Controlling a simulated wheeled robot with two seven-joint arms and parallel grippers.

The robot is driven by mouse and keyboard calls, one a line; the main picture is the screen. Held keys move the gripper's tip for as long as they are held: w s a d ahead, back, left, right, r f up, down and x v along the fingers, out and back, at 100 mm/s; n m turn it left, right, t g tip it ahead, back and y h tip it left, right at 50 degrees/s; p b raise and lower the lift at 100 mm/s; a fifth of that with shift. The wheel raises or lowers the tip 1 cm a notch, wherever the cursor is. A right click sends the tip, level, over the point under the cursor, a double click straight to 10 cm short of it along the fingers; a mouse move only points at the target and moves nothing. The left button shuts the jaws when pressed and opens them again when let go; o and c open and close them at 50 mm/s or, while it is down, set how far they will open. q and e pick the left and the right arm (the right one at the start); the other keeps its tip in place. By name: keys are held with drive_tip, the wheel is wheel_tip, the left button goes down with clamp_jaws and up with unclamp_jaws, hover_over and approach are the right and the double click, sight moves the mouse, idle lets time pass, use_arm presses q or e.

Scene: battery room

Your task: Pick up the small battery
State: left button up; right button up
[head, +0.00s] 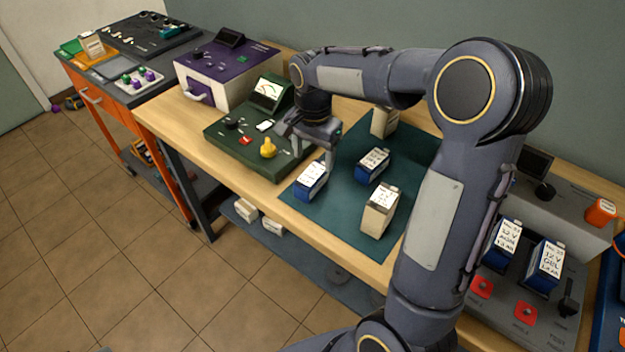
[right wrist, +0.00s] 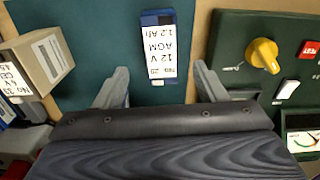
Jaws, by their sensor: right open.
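Several batteries stand on the dark green mat (head: 340,215). A small blue battery with a white label (head: 311,180) is at the mat's left front edge. My right gripper (head: 308,150) is open and empty just above and behind the front-left blue battery. In the wrist view the battery lies ahead, between the lines of the fingers (right wrist: 160,82), not between the tips. My left gripper is not in view.
A green tester with a yellow knob (head: 268,148) sits close left of the mat. A purple and white device (head: 222,72) is farther left. Two blue batteries (head: 508,240) stand on a grey station at right. My right arm spans over the mat.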

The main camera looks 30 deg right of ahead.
sight(312, 173)
drive_tip(key=f, duration=0.7)
drive_tip(key=shift+a+f, duration=0.2)
drive_tip(key=shift+r, duration=0.1)
clamp_jaws()
